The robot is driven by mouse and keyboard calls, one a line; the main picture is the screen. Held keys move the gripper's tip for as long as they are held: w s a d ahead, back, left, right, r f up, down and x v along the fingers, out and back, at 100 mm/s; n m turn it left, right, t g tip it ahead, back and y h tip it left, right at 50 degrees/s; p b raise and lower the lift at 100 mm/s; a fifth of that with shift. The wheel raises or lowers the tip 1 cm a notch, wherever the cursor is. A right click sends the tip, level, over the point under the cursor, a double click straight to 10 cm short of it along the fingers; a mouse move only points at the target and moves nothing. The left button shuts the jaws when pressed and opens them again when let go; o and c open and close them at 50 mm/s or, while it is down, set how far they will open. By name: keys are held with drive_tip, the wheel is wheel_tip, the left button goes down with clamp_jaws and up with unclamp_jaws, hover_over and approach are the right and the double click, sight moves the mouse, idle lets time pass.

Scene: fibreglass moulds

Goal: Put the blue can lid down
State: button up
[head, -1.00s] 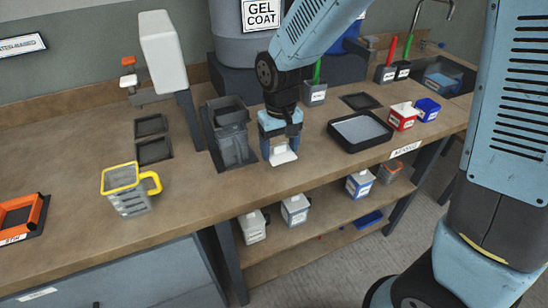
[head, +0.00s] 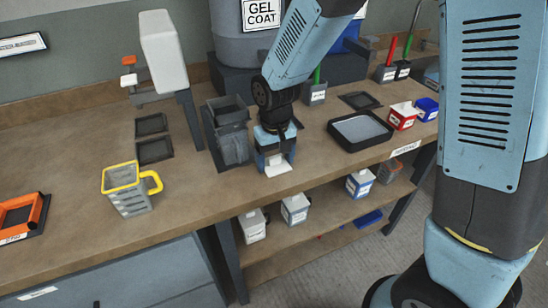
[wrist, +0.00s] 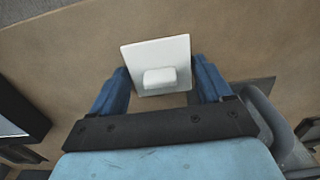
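A white square lid (wrist: 160,52) with a raised block-shaped knob sits between the two blue fingers of my gripper (wrist: 161,80) in the wrist view. In the head view my gripper (head: 275,160) points down near the front edge of the workbench, with the lid (head: 278,170) at its tips. A small blue can (head: 427,109) stands at the right of the bench, beside a red can (head: 403,116).
A black tray (head: 360,131) lies right of my gripper. A grey holder (head: 229,135) stands close on its left. A yellow-rimmed jug (head: 130,190) stands further left, with clear bench top between. Several cans stand on the shelf below, including a blue one (head: 359,184).

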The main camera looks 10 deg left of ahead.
sight(278, 157)
drive_tip(key=o, duration=0.3)
drive_tip(key=shift+o, duration=0.2)
wheel_tip(278, 157, up, 12)
drive_tip(key=shift+r, duration=0.15)
idle(0.3)
drive_tip(key=s+d+r+m+t, duration=0.1)
drive_tip(key=d+r+m, duration=0.1)
drive_tip(key=d+r, duration=0.5)
drive_tip(key=s+d+r+m+t, duration=0.1)
drive_tip(key=d+r+t, duration=0.15)
drive_tip(key=d, duration=0.85)
drive_tip(key=s+d+r+m+t, duration=0.2)
drive_tip(key=s+d+r+m, duration=0.1)
drive_tip(key=s+d, duration=0.6)
drive_tip(key=shift+d+r, duration=0.7)
drive_tip(key=shift+d, duration=1)
